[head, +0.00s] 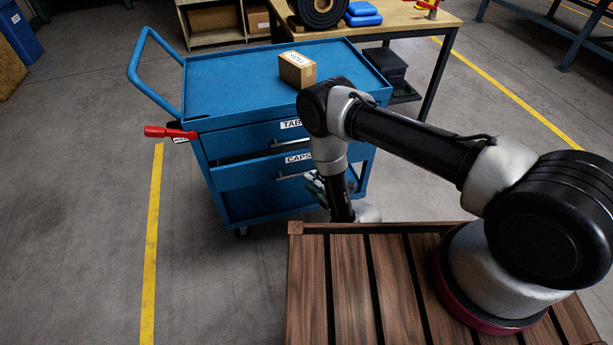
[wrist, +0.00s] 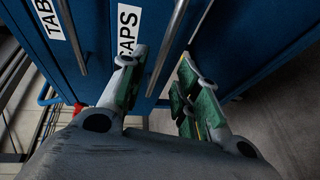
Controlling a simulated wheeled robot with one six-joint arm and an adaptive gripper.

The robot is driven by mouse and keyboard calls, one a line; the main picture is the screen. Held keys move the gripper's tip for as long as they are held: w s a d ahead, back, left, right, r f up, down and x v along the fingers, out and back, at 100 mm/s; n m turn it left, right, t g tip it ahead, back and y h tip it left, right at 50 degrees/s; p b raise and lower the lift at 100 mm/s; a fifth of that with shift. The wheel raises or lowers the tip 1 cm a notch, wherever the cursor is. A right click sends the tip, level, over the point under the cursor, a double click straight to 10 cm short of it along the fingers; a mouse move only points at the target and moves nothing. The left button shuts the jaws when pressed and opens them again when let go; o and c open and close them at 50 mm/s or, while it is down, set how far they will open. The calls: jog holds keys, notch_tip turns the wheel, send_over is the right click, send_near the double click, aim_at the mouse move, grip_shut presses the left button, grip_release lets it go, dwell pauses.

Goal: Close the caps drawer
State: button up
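The caps drawer (head: 240,174) is the lower drawer of a blue cart, with a white CAPS label. It stands out a little, with a dark gap above its front at the left. Its metal bar handle (head: 292,176) also shows in the wrist view (wrist: 170,45). My gripper (wrist: 160,88) is at the drawer front, its two green-padded fingers apart. The handle appears to run between the fingers; I cannot tell whether they touch it. In the head view my arm hides most of the gripper and the right part of the drawer.
The TABS drawer (head: 245,138) above looks shut. A cardboard box (head: 297,70) sits on the cart top (head: 225,85). A red-handled tool (head: 170,132) sticks out at the cart's left side. A workbench (head: 400,20) stands behind. Floor to the left is clear.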

jog(key=x, duration=0.5)
grip_shut()
